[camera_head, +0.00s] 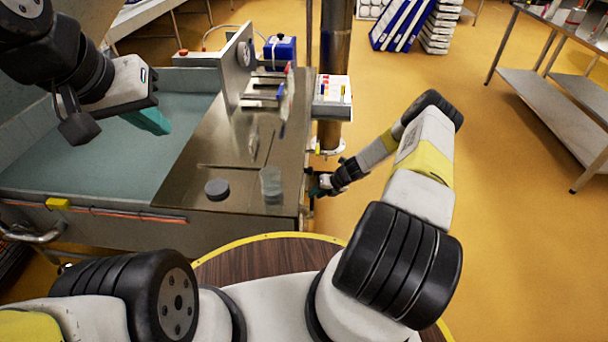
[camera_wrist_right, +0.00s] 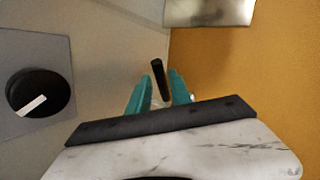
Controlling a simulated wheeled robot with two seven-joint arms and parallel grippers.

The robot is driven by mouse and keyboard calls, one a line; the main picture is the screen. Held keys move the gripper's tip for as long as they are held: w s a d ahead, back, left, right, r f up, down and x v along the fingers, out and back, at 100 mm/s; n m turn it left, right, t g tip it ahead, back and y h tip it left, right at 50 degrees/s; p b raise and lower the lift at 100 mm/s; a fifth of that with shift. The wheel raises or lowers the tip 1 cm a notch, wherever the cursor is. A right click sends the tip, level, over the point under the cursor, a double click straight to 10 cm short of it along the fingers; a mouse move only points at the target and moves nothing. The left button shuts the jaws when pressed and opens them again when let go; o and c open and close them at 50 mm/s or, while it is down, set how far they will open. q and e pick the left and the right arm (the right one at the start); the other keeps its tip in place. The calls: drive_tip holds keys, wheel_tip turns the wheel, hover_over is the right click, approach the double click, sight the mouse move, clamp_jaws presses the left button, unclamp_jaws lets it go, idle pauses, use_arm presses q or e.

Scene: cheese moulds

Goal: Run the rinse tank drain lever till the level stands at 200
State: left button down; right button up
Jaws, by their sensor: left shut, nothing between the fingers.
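The rinse tank (camera_head: 105,210) stands at the left, holding blue-green water (camera_head: 60,155). No readable level figure shows. My left gripper (camera_head: 150,122) hangs over the water with its teal fingers shut and empty. My right gripper (camera_head: 318,187) is low beside the right end of the steel counter. In the right wrist view its teal fingers (camera_wrist_right: 160,92) are apart, with a black bar handle (camera_wrist_right: 158,75), perhaps the drain lever, between them. Narrow gaps seem to show beside the handle. Its lower end is hidden by the gripper.
A black knob with a white mark (camera_wrist_right: 38,92) sits on a grey panel left of my right gripper. The steel counter (camera_head: 215,150) carries a dark puck (camera_head: 217,188), a clear cup (camera_head: 271,182) and an upright plate with a round gauge (camera_head: 244,53). Yellow floor (camera_head: 500,220) is free at the right.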

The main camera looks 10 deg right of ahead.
drive_tip(key=shift+x, duration=1.9)
clamp_jaws()
